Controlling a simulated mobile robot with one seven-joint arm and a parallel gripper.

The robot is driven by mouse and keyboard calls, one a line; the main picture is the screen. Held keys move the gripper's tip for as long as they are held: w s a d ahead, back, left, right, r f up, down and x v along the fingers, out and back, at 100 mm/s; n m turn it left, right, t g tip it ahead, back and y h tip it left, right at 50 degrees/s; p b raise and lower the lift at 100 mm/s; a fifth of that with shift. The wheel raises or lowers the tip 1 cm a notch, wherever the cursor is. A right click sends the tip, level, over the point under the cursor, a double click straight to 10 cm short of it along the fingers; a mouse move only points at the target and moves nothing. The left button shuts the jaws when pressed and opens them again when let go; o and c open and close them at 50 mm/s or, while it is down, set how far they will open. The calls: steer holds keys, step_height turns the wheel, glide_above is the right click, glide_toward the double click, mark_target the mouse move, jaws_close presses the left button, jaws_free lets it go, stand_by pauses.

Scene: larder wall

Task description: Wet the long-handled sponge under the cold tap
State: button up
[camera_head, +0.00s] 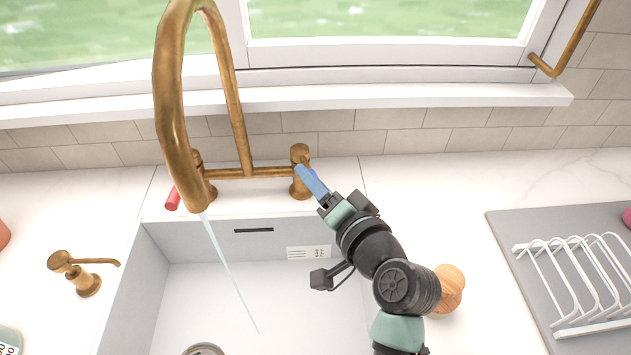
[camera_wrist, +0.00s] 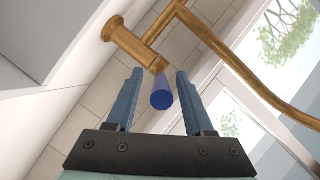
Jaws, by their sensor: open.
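The brass tap (camera_head: 173,90) arches over the sink, and a thin stream of water (camera_head: 228,268) falls from its spout into the basin. The cold handle, a blue lever (camera_wrist: 161,96) on the tap's right valve (camera_head: 300,185), lies between my gripper's fingers in the wrist view. My gripper (camera_head: 303,172) is open at that valve; its fingers (camera_wrist: 159,76) stand on both sides of the lever with gaps. The hot handle (camera_head: 172,198) is red, on the left valve. I cannot make out a long-handled sponge; a round wooden piece (camera_head: 452,288) shows partly behind my arm.
The white sink (camera_head: 190,300) lies below the tap, with a drain (camera_head: 203,349) at its bottom. A brass soap pump (camera_head: 85,283) stands left of it. A white dish rack (camera_head: 575,270) on a grey mat (camera_head: 503,225) is at the right. The window sill (camera_head: 400,97) runs behind.

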steer(key=v, duration=1.3)
steer(key=shift+b, duration=0.4)
steer(key=shift+f, duration=0.1)
